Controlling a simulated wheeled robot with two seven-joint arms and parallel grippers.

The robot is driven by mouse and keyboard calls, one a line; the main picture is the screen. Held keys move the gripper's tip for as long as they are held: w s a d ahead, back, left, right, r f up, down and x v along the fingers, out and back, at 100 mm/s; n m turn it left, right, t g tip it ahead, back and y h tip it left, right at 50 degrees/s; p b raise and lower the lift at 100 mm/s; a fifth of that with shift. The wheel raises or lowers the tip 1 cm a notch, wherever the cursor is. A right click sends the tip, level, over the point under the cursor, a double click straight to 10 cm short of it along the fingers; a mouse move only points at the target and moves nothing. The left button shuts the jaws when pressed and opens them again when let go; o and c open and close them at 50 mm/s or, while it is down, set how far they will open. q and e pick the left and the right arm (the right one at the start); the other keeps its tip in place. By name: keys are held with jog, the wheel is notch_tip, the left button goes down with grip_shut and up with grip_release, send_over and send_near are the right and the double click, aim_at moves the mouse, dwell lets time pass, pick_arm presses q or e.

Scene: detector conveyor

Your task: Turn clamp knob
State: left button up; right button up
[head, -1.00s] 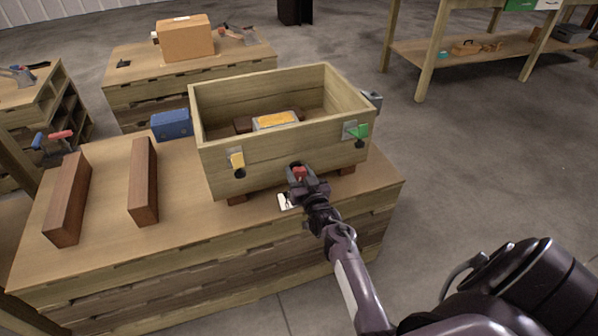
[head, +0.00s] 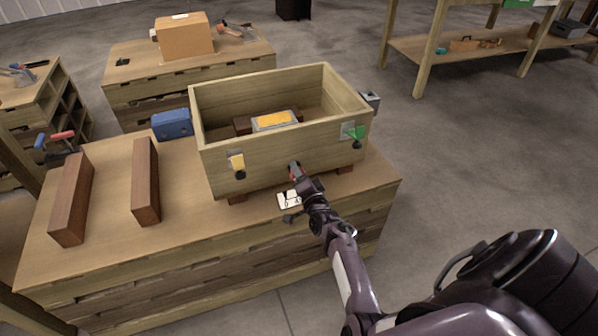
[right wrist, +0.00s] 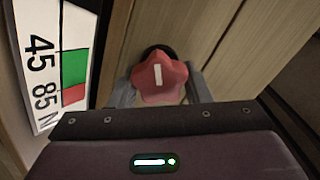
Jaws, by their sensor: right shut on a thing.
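The red clamp knob (right wrist: 160,80) is lobed, with a white mark that stands nearly upright in the right wrist view. My right gripper (right wrist: 160,95) has a finger on each side of it and is shut on it. In the head view, the right gripper (head: 297,176) is at the front wall of the wooden box (head: 270,160), where a little of the red knob shows. A white label (right wrist: 45,60) beside the knob reads 45, 85 and N and has green and red bands. My left gripper is not in view.
The box stands on a wooden bench (head: 110,240). Its front wall carries a yellow tag (head: 237,162) and a green tag (head: 356,132). Two brown bars (head: 70,205) and a blue box (head: 172,124) are on the left. The bench top between them is clear.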

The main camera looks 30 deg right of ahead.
jog(key=shift+m, duration=0.7)
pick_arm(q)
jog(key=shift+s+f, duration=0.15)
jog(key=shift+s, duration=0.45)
pick_arm(e)
jog(key=shift+m, duration=0.8)
pick_arm(q)
jog(key=shift+p, duration=0.3)
pick_arm(e)
jog(key=shift+f, duration=0.1)
